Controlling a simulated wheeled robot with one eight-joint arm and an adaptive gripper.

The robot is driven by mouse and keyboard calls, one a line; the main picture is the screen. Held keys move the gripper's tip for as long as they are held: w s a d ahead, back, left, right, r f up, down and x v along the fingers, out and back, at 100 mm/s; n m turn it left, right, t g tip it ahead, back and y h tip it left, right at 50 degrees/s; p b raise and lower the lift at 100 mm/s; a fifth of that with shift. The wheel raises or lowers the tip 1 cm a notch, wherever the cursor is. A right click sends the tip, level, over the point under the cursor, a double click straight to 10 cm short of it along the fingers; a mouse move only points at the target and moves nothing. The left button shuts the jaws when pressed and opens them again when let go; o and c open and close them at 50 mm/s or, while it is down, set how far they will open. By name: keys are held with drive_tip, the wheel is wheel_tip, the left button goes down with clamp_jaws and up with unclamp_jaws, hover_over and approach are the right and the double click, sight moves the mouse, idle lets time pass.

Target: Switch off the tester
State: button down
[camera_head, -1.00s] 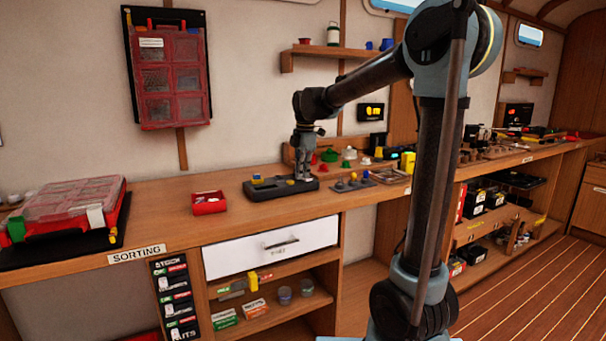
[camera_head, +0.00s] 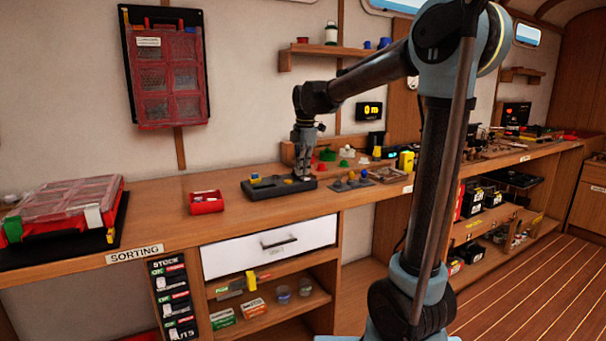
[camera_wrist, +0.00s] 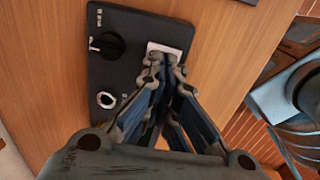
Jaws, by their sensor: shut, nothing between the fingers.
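The tester is most likely the flat black box (camera_head: 262,189) on the wooden bench, with blue and yellow parts on its left end. In the wrist view its black panel (camera_wrist: 100,75) carries a black round knob (camera_wrist: 108,45), a pale ring (camera_wrist: 106,100) and a white-framed part (camera_wrist: 165,48), perhaps a switch. My gripper (camera_head: 303,177) points down over the box's right end and is shut and empty. In the wrist view its fingertips (camera_wrist: 165,66) are at the white-framed part and partly hide it. I cannot tell whether they touch it or its position.
A red tray (camera_head: 206,203) stands left of the box. Small knobs on a dark plate (camera_head: 352,182) and several coloured items stand to the right. A black display with yellow marks (camera_head: 369,111) hangs on the wall behind. Bare bench lies in front of the box.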

wheel_tip(320, 180, up, 13)
drive_tip(key=w, duration=0.1)
drive_tip(key=shift+w+a+f, duration=0.15)
drive_tip(key=shift+a+f, duration=0.05)
drive_tip(key=shift+a, duration=0.15)
